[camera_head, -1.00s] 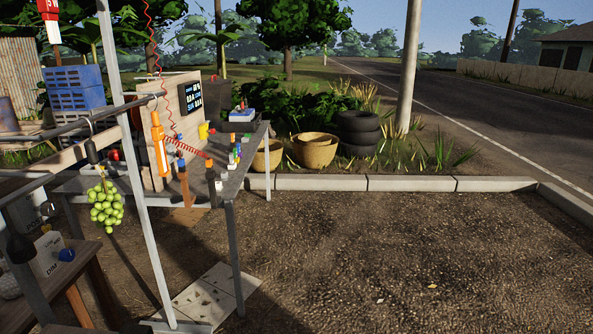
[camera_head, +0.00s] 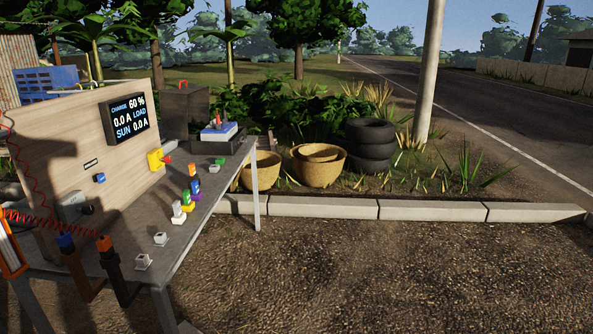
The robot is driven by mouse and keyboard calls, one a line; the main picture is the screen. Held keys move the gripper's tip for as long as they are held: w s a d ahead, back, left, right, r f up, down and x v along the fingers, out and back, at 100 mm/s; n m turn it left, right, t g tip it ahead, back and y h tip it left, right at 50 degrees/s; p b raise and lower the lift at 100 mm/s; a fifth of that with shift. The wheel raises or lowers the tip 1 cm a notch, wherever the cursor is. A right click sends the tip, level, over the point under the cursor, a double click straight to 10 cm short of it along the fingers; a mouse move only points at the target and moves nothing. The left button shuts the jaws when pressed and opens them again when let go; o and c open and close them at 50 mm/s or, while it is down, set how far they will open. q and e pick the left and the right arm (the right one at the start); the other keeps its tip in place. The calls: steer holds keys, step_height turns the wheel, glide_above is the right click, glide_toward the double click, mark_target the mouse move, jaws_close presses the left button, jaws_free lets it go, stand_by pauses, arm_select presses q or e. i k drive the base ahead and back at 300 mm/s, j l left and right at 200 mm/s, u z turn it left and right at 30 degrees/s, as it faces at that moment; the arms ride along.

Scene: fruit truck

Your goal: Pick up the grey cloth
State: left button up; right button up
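I cannot make out a grey cloth in the head view. A workbench (camera_head: 205,213) stands at the left with a wooden panel on it. Neither of my grippers is in view.
The wooden panel (camera_head: 60,133) carries a dark display (camera_head: 129,118). Small coloured connectors (camera_head: 187,197) and a blue-and-white box (camera_head: 219,131) lie on the bench. Red coiled cable (camera_head: 45,218) hangs at the left. Baskets (camera_head: 319,168) and stacked tyres (camera_head: 370,146) stand behind the kerb (camera_head: 350,208). Gravel (camera_head: 400,275) at right is clear.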

mark_target(212, 124)
steer(key=i+l, duration=0.1)
steer(key=i, duration=1.85)
